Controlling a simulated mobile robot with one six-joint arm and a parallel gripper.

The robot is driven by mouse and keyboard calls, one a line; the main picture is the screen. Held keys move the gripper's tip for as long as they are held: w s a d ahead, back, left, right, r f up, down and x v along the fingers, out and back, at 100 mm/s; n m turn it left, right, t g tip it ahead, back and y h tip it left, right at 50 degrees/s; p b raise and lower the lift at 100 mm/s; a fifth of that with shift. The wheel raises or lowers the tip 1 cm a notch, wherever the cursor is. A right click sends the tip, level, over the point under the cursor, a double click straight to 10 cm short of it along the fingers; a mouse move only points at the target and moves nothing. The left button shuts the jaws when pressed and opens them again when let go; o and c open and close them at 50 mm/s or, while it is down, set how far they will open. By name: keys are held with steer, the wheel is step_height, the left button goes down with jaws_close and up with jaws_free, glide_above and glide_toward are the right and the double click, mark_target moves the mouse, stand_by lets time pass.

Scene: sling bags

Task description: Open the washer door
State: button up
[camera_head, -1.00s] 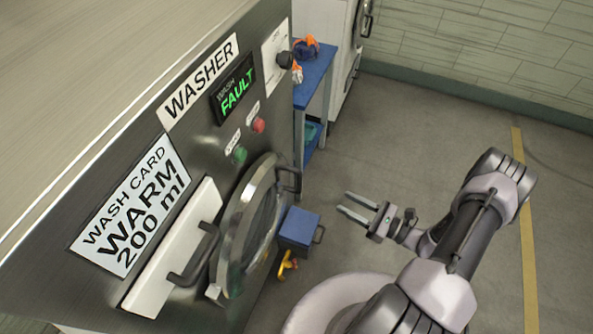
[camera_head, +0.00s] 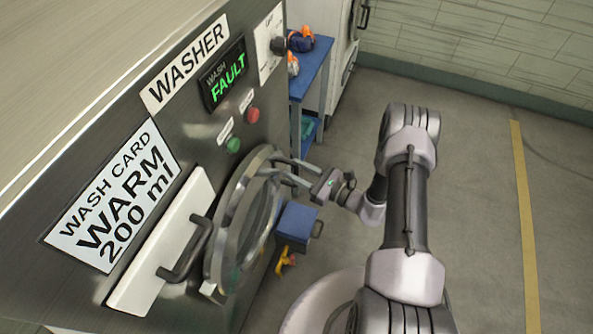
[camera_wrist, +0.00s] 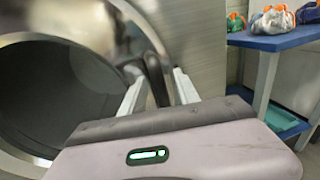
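The washer (camera_head: 205,120) stands at the left in the head view, with its round metal-rimmed door (camera_head: 213,235) low on the front panel. The door's rim and dark round window (camera_wrist: 50,95) fill the left of the wrist view. My gripper (camera_head: 270,166) is at the door's right edge. In the wrist view its two fingers (camera_wrist: 158,82) are apart, one on each side of the dark door handle (camera_wrist: 157,78). I cannot tell whether either finger touches the handle. The door looks closed or nearly so.
The display (camera_head: 223,73) reads "WASH FAULT". A white drawer (camera_head: 160,250) with a dark handle is left of the door. A blue box (camera_head: 297,224) and a yellow object (camera_head: 285,261) are below right. A blue table (camera_head: 312,72) with bags stands behind. Floor at right is clear.

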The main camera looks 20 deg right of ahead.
jaws_close()
stand_by(1.4)
